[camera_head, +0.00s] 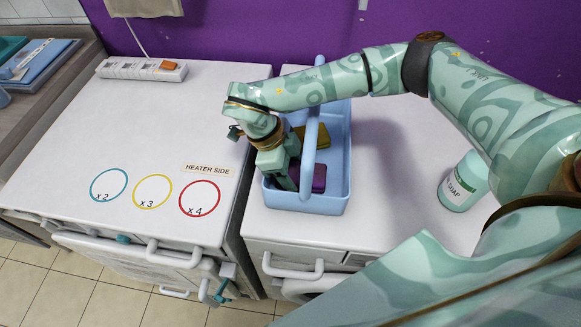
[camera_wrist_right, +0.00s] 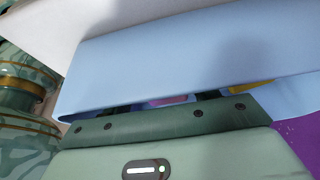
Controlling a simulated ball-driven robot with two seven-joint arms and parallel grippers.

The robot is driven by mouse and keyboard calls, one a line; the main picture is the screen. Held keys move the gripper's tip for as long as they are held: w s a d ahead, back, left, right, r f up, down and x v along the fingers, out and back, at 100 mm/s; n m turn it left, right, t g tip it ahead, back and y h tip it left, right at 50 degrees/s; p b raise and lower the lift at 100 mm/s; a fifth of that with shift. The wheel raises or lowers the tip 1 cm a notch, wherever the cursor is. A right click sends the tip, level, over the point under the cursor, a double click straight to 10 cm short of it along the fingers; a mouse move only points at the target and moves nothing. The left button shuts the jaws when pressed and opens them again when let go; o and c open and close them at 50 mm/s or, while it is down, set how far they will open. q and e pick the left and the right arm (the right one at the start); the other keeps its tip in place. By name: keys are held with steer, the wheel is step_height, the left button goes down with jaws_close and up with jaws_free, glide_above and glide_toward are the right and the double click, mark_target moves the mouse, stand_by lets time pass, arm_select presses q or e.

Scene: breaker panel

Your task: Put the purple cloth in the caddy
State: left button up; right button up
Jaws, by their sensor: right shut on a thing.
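The light blue caddy (camera_head: 338,190) with its upright handle stands on the right-hand white appliance. The purple cloth (camera_head: 319,178), a small dark folded block, is inside the caddy at its near end. My right gripper (camera_head: 294,178) reaches down into the caddy from the left of the handle and is shut on the purple cloth; its fingertips are partly hidden. In the right wrist view, the caddy wall (camera_wrist_right: 180,60) fills the upper part, and a sliver of the purple cloth (camera_wrist_right: 168,101) shows by the fingers. My left gripper is not in view.
A yellow cloth (camera_head: 316,136) lies farther back in the caddy. A soap bottle (camera_head: 463,182) stands to the right. A power strip (camera_head: 142,69) lies at the back left. The left white top with colored rings is otherwise mostly clear.

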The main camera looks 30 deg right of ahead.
steer(key=shift+r, duration=0.1)
steer(key=o, duration=1)
steer(key=shift+o, duration=0.2)
steer(key=p+v, duration=0.2)
steer(key=v, duration=1)
